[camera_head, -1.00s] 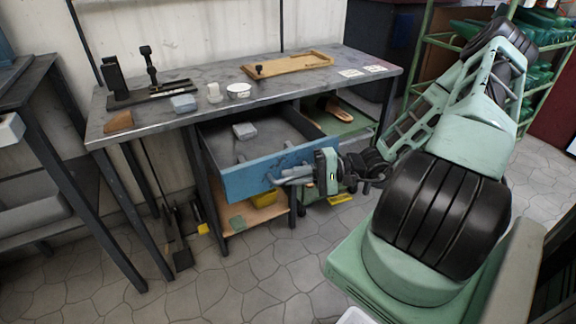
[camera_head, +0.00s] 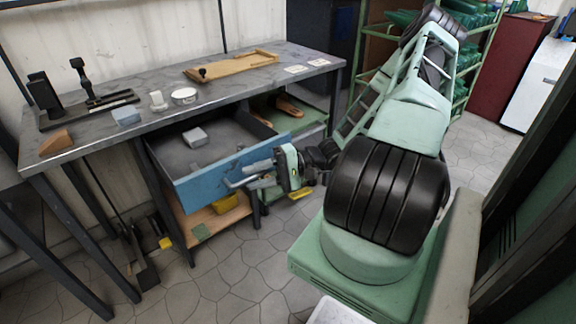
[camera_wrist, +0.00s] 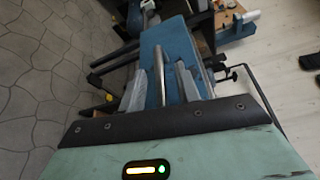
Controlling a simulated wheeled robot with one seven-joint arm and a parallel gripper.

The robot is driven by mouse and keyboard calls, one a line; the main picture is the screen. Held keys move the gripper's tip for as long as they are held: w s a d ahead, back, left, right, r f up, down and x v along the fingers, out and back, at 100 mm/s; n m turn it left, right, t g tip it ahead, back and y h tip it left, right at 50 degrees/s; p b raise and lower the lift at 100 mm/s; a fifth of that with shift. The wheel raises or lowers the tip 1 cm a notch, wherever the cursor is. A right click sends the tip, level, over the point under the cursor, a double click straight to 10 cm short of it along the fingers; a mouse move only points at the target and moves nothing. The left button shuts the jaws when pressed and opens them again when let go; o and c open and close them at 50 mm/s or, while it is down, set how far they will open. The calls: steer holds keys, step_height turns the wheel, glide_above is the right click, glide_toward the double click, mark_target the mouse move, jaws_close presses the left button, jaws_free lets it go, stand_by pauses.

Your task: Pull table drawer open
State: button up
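The blue-fronted table drawer (camera_head: 215,180) stands well pulled out from under the grey workbench, and a small grey block (camera_head: 195,137) lies inside it. My gripper (camera_head: 247,178) is at the handle on the drawer's front. In the wrist view the drawer front (camera_wrist: 168,35) is blue, and the metal handle bar (camera_wrist: 158,75) runs between the two grey fingers of my gripper (camera_wrist: 160,84). Blue shows between the bar and the fingers, so the gripper looks open around the handle. Part of the handle is hidden by my gripper in the head view.
The workbench (camera_head: 235,95) carries a wooden board (camera_head: 235,64), a white bowl (camera_head: 184,95), a grey block and a black tool stand. A lower shelf (camera_head: 215,220) holds a yellow item. A green rack stands behind my arm. The tiled floor before the drawer is open.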

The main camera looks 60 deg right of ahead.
steer(key=p+v, duration=0.1)
steer(key=v, duration=1.5)
steer(key=shift+p, duration=0.3)
steer(key=w+a+r+n+g+h, duration=0.2)
steer(key=a+n+g, duration=0.1)
steer(key=a+g, duration=0.3)
steer(key=w+a+r+n+g+h, duration=0.2)
steer(key=a+r+n+g, duration=0.15)
steer(key=a, duration=0.55)
steer(key=w+a+r+n+g+h, duration=0.1)
steer(key=w+a+n+g, duration=0.2)
steer(key=a+g, duration=0.3)
steer(key=s+a+r+n+t+h, duration=0.2)
steer(key=s+a+r+n+h, duration=0.1)
steer(key=a, duration=0.3)
steer(key=s+a+r+n+t+h, duration=0.1)
steer(key=s+a+r+n+h, duration=0.1)
steer(key=s+a, duration=0.35)
steer(key=s+a+r+n+t+h, duration=0.2)
steer(key=a+r+n+h, duration=0.1)
steer(key=a, duration=0.5)
step_height(320, 180, up, 20)
steer(key=p, duration=2)
steer(key=shift+f, duration=0.15)
